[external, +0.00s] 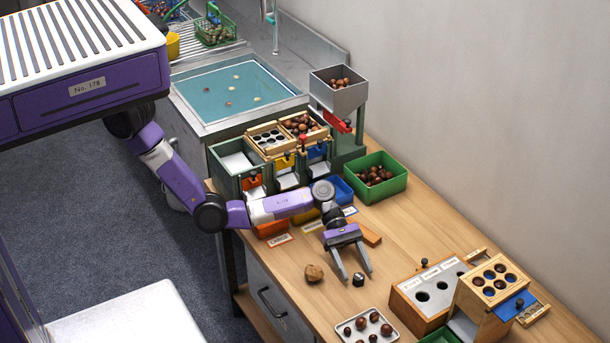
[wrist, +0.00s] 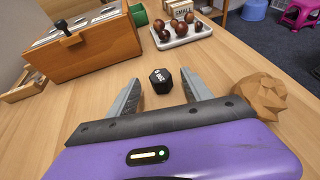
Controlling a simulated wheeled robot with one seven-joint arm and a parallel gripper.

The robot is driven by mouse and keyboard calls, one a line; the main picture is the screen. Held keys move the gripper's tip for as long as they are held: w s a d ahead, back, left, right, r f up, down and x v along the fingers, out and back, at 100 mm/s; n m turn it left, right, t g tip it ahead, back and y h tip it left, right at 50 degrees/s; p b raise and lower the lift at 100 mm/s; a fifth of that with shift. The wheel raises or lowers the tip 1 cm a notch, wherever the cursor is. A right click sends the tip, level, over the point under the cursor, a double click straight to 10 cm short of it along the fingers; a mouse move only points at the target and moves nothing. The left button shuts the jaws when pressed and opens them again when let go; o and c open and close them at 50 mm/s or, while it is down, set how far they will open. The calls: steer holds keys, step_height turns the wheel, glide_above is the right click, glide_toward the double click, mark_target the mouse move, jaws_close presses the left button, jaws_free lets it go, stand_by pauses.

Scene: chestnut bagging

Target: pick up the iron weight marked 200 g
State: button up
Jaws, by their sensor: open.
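The iron weight is a small black faceted block (wrist: 160,80) with pale marking on its top, standing on the wooden table. In the wrist view it lies just beyond and between the fingertips of my gripper (wrist: 161,90). The marking is too small to read for sure. In the external view the weight (external: 358,280) stands close to the tips of my gripper (external: 357,277). My gripper is open and empty, with its two grey fingers pointing down toward the table on either side of the weight.
A brown lumpy object (external: 314,272) sits left of my gripper; it also shows in the wrist view (wrist: 259,97). A white tray of chestnuts (external: 345,323) lies in front. A wooden box with round holes (external: 405,300) stands to the right. Bare table surrounds the weight.

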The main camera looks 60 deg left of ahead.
mark_target(358, 275)
steer(key=x, duration=0.3)
steer(key=shift+d+b, duration=0.1)
steer(key=shift+b, duration=0.2)
jaws_close()
